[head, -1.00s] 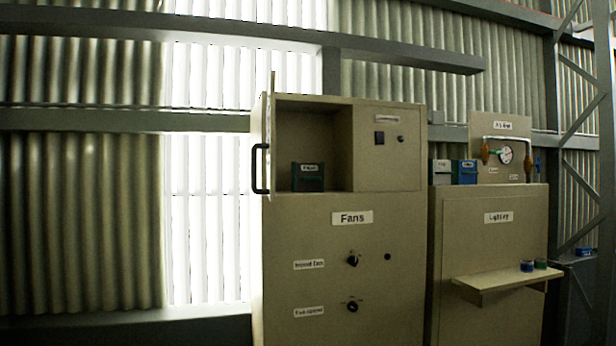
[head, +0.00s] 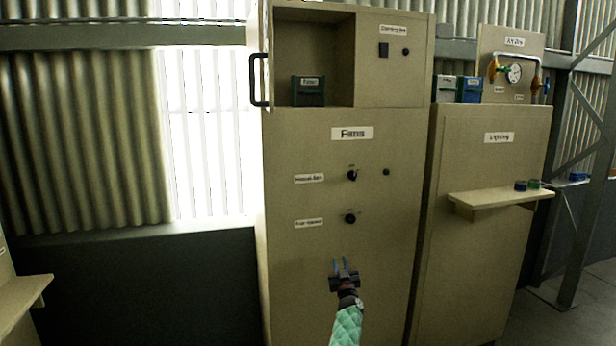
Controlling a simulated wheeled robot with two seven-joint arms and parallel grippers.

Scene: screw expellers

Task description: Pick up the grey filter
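The grey filter (head: 445,89) is a small light grey box with a label, on top of the Lighting cabinet at its left end. A blue filter (head: 469,90) stands right beside it. My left gripper (head: 343,264) is raised in front of the lower part of the Fans cabinet, well below and to the left of the grey filter. Its two fingers point up and stand apart with nothing between them. My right gripper is not in view.
The Fans cabinet (head: 345,200) has an open compartment holding a dark labelled box (head: 308,91). The Lighting cabinet (head: 475,250) has a protruding shelf (head: 490,199) with two small round items. A gauge panel (head: 511,42) stands behind. Floor shows at lower right.

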